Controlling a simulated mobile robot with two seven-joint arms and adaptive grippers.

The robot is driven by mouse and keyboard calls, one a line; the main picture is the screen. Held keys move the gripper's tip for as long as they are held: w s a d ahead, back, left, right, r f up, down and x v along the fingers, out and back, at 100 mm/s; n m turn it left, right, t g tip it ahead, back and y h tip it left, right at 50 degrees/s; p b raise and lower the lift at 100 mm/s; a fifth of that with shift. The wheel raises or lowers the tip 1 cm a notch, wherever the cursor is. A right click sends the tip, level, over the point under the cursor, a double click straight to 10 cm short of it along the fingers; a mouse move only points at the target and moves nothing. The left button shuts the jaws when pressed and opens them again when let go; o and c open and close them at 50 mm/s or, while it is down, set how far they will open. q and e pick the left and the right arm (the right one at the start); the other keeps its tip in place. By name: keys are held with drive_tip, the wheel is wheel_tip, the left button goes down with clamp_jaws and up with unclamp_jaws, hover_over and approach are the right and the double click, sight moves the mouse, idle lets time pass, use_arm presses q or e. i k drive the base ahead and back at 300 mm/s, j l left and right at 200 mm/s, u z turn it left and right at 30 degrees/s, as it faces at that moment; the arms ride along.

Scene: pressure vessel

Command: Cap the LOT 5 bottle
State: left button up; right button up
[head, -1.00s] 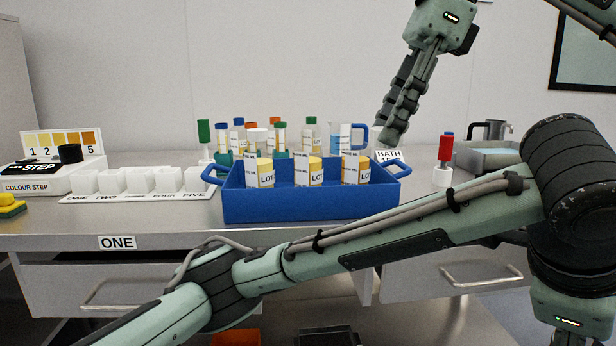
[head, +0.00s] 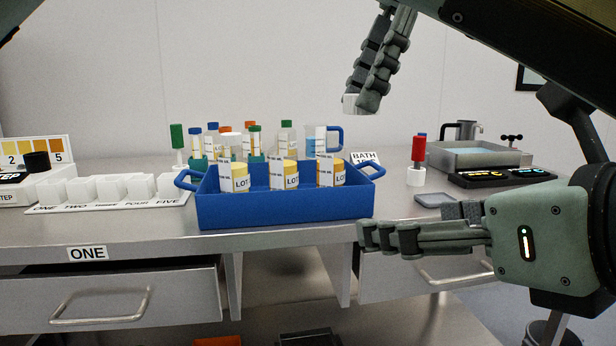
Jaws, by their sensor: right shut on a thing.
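Three pale-yellow bottles with LOT labels, a left one (head: 240,180), a middle one (head: 291,176) and a right one (head: 338,174), stand in the blue tray (head: 290,211). Their lot numbers are too small to read, so I cannot tell which is LOT 5.
Several capped tubes and a beaker (head: 315,138) stand behind the tray. The white numbered rack (head: 110,195) is at left. A red-handled tool (head: 418,150), a water bath (head: 470,155) and a dark panel (head: 500,177) are at right. Bare bench lies between tray and tool.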

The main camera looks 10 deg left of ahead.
sight(282, 159)
drive_tip(key=i+j, duration=0.75)
drive_tip(key=i, duration=0.1)
